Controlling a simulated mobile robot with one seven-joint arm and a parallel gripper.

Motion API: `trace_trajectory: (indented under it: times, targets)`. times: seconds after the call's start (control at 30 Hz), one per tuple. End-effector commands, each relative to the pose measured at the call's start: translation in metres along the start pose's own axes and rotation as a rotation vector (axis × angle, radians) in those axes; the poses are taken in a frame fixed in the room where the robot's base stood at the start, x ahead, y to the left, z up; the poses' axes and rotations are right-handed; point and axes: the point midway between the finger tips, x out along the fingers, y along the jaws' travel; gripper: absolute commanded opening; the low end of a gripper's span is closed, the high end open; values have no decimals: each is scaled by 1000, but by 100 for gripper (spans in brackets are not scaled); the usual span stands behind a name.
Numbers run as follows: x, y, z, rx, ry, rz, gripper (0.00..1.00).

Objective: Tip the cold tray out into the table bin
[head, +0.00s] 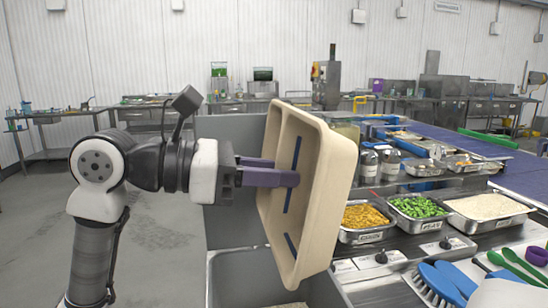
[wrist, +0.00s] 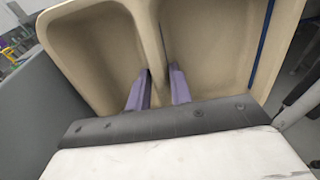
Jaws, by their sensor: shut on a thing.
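The cold tray (head: 325,190) is beige with compartments and dark blue strips. In the head view it stands steeply on its side in the air, above a grey open-topped bin (head: 228,275) at the bottom. My gripper (head: 290,178) comes from the left, its purple fingers shut on the tray. In the wrist view the fingers (wrist: 158,88) straddle the divider between two tray compartments (wrist: 92,55), which show no food. Pale material lies low in the bin, only partly in view.
Right of the tray are steel pans of orange food (head: 366,216), green peas (head: 419,207) and white rice (head: 488,206) on a counter. A blue brush (head: 440,283) and green spoons (head: 515,262) lie at the front right. Shaker jars stand behind the pans. Open floor lies left.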

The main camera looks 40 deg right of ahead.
Motion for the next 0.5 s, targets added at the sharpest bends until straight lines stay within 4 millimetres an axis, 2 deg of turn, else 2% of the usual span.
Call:
trace_trajectory:
  times: [0.03,0.5]
  targets:
    - [-3,1,11,-1,49,5,0]
    - [-5,0,27,-9,488,3,0]
